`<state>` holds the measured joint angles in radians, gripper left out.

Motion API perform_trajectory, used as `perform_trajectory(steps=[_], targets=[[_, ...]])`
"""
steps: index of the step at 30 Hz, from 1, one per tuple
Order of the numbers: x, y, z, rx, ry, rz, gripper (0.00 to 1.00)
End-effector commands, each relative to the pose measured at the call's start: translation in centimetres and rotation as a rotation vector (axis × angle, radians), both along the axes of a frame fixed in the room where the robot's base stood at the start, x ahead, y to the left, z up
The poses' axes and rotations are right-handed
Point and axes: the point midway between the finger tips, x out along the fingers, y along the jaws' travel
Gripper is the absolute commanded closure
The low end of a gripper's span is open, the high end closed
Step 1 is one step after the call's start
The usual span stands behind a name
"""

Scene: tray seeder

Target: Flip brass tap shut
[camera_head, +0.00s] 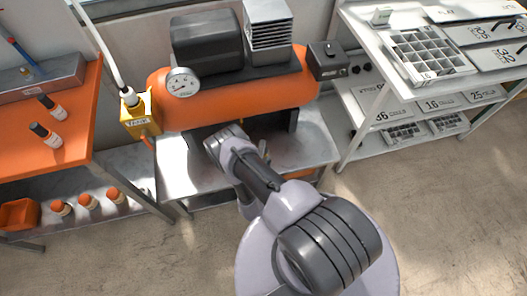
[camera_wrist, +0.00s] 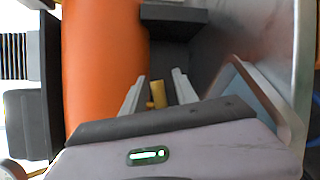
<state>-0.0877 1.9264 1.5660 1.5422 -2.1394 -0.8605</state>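The brass tap (camera_wrist: 158,94) shows in the wrist view as a small yellow-gold piece beside the orange tank (camera_wrist: 100,60). My gripper (camera_wrist: 158,90) is open, with one pale finger on each side of the tap and gaps visible between. I cannot tell whether the fingers touch the tap, nor which way its handle is turned. In the head view the orange compressor tank (camera_head: 225,103) lies on a metal bench, and my arm reaches to its lower front. The tap and my fingertips cannot be made out there.
A pressure gauge (camera_head: 182,82) and a yellow box (camera_head: 141,115) sit at the tank's left end. A black switch box (camera_head: 327,60) is at its right end. An orange table (camera_head: 70,105) with bottles stands left, a white tray shelf (camera_head: 380,90) right.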

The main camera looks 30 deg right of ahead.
Motion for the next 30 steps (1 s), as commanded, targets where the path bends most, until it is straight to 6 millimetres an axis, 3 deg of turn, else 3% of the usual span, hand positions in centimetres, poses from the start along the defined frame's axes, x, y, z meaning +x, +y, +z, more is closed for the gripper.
perform_trajectory(steps=[6, 12, 17, 24, 30], targets=[[0.0, 0.0, 0.0, 0.0, 0.0, 0.0, 0.65], [0.0, 0.0, 0.0, 0.001, 0.001, 0.0, 1.0], [0.0, 0.0, 0.0, 0.003, 0.0, -0.001, 1.0], [0.0, 0.0, -1.1, 0.226, -0.064, -0.001, 1.0], [0.0, 0.0, -1.4, 0.229, -0.065, -0.001, 1.0]])
